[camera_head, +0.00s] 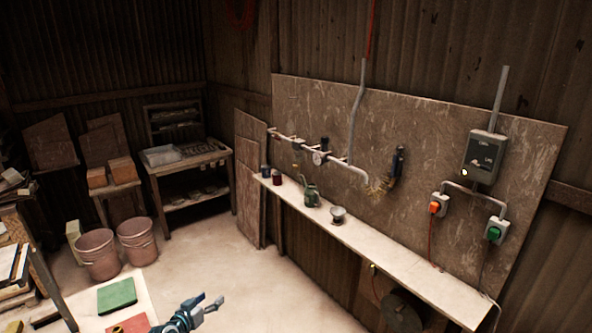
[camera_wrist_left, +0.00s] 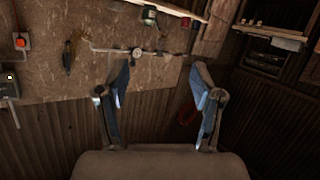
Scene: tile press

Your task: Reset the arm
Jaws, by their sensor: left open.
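My left gripper (camera_head: 211,302) shows at the bottom of the head view, in front of the pale floor and to the right of a table corner. Its two fingers are apart and nothing is between them. In the left wrist view, where the room appears upside down, the same gripper (camera_wrist_left: 160,75) has its fingers spread wide and empty, with the wall board behind. My right gripper is in neither view.
A table (camera_head: 70,313) with a green tile (camera_head: 116,295) and a red tile (camera_head: 131,324) lies beside the gripper. A narrow wall shelf (camera_head: 385,246) holds a green can (camera_head: 311,196). Two buckets (camera_head: 97,254) stand behind. The floor between is clear.

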